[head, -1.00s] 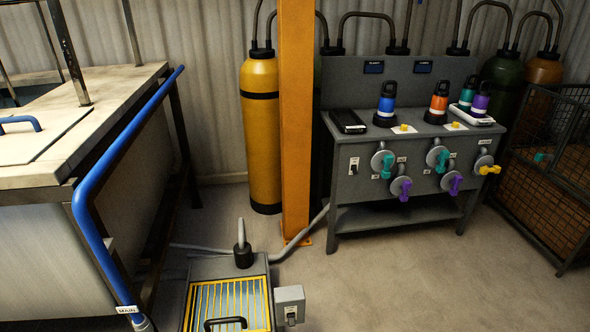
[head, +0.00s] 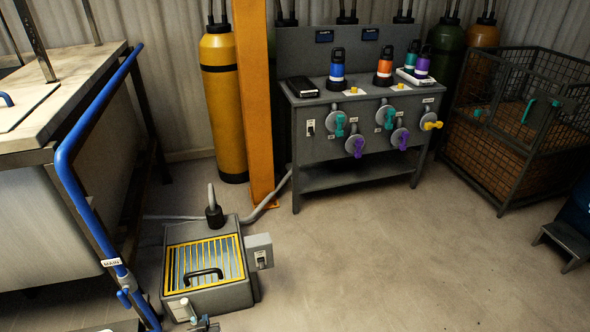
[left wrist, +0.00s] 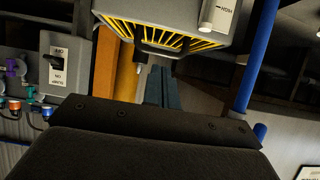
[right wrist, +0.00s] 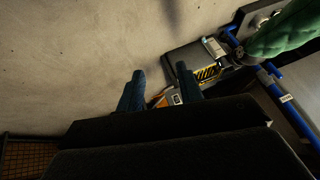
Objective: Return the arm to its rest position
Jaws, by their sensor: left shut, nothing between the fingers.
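My left gripper (left wrist: 164,88) shows in the left wrist view, with its two blue-grey fingers close together and nothing held. It is in front of a grey box with a yellow grate, apart from it as far as I can tell. My right gripper (right wrist: 159,83) shows in the right wrist view with its two dark blue fingers spread apart and bare floor beyond. Nothing is between its fingertips.
The grate box (head: 244,297) stands on the floor beside the tank with its blue pipe (head: 83,120). A grey valve bench (head: 345,179) carries several coloured bottles. A wire cage (head: 500,180) stands at the right. The floor (head: 370,260) between is clear.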

